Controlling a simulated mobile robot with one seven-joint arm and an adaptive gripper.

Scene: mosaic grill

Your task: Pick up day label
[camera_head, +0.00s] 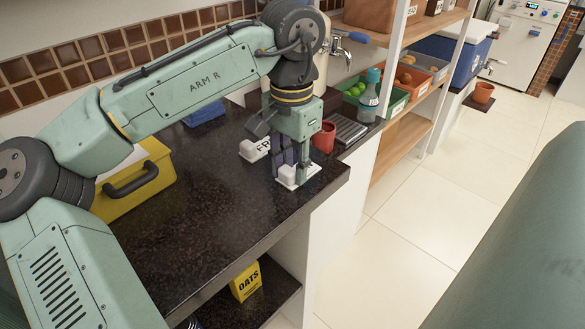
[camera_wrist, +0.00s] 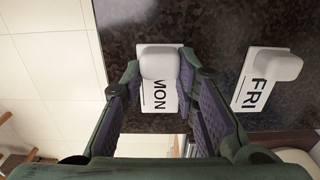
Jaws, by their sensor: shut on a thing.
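The day label marked MON (camera_wrist: 158,92) is a white plate with a raised white block on it. In the wrist view it sits between my gripper's fingers, over the dark counter. My gripper (camera_wrist: 160,95) is shut on it, with a finger along each side. In the head view my gripper (camera_head: 290,172) points down at the counter's front right corner. The MON label (camera_head: 299,174) shows there partly behind the fingers. A second white day label, marked FRI (camera_wrist: 257,80), lies to the right in the wrist view. It also shows behind my gripper in the head view (camera_head: 252,151).
The dark speckled counter (camera_head: 215,220) is clear in front. A yellow toolbox (camera_head: 135,187) stands at its left. A yellow OATS box (camera_head: 245,282) stands below.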

